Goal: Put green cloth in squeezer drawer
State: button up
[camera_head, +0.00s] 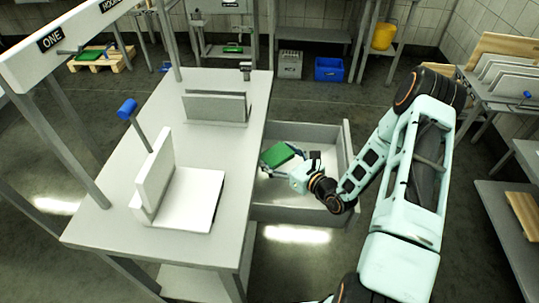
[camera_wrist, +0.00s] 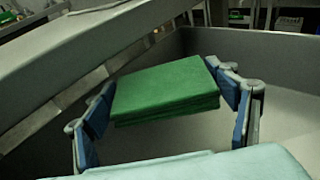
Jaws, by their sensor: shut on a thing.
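The green cloth (camera_head: 277,154) is a folded, flat stack. My gripper (camera_head: 283,158) is shut on it and holds it over the open drawer (camera_head: 345,150) on the right side of the squeezer table (camera_head: 150,110). In the wrist view the cloth (camera_wrist: 168,88) sits between the two blue-padded fingers of my gripper (camera_wrist: 165,105). The grey drawer wall (camera_wrist: 235,42) rises behind it. The drawer floor (camera_wrist: 285,110) shows bare to the right of the cloth. I cannot tell how far the cloth is above the drawer floor.
The tabletop edge runs close along the left of the drawer. A white press plate with a blue-knobbed lever (camera_head: 127,109) stands on the table. Shelving with white boards (camera_head: 505,70) is at the right. A blue crate (camera_head: 328,69) and a yellow bucket (camera_head: 383,36) are at the back.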

aim_at(269, 154)
jog(key=w+a+f, duration=0.2)
jog(key=w+f, duration=0.1)
jog(key=shift+w+a, duration=0.1)
jog(key=shift+w, duration=0.1)
jog(key=shift+r, duration=0.1)
jog(key=shift+b, duration=0.3)
jog(key=shift+f+b, duration=0.35)
jog(key=shift+f, duration=0.1)
jog(key=shift+s+f, duration=0.1)
jog(key=shift+f, duration=0.05)
